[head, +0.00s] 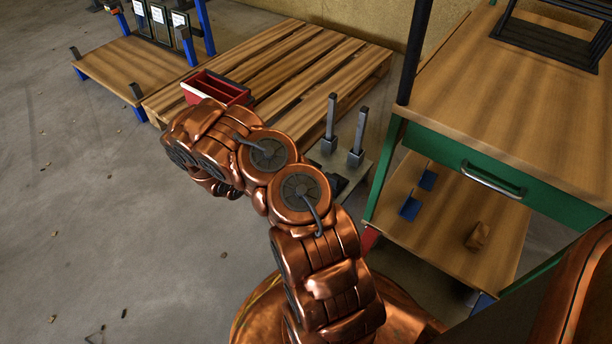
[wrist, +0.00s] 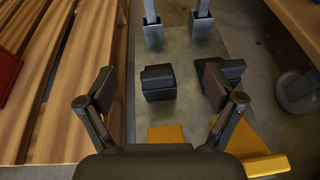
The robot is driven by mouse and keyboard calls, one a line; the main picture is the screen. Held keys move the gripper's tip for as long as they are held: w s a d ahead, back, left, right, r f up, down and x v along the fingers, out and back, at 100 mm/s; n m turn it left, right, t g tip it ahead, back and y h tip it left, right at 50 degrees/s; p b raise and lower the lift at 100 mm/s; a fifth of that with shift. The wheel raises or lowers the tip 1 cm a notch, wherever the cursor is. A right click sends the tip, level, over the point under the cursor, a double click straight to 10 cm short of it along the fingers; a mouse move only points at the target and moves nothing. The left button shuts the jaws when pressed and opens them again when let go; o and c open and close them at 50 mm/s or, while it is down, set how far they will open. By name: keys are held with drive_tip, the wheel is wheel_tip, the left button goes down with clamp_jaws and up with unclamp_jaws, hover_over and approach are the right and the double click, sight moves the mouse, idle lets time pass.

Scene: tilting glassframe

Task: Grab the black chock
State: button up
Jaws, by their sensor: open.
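A black chock (wrist: 158,82) sits on a grey metal plate (wrist: 183,52) in the wrist view, in line with the gap between my fingers. A second black chock (wrist: 232,70) is to its right, partly hidden by my right finger. My gripper (wrist: 160,88) is open, its fingers spread wide at left and right, with nothing held. I cannot tell the height gap between the fingers and the chock. In the head view, my arm hides the gripper, and only dark shapes (head: 337,184) show on the plate.
Yellow blocks (wrist: 166,133) lie at the plate's near side. Two upright metal posts (head: 358,135) stand on the plate. A wooden pallet (head: 300,75) with a red bin (head: 222,88) is to the left. A green-framed workbench (head: 520,185) stands close on the right.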

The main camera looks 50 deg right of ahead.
drive_tip(key=shift+n+t+y, duration=0.3)
drive_tip(key=shift+n+t, duration=0.1)
drive_tip(key=shift+n, duration=0.3)
drive_tip(key=d+f+b, duration=0.1)
drive_tip(key=f, duration=0.2)
drive_tip(key=d+f+b, duration=0.1)
drive_tip(key=d+f, duration=0.1)
drive_tip(key=f, duration=0.1)
drive_tip(key=w+d+f+b, duration=0.1)
drive_tip(key=d+f+b, duration=0.1)
drive_tip(key=f, duration=0.1)
drive_tip(key=shift+w+d+f, duration=0.1)
drive_tip(key=shift+d, duration=0.45)
drive_tip(key=shift+c, duration=0.3)
clamp_jaws()
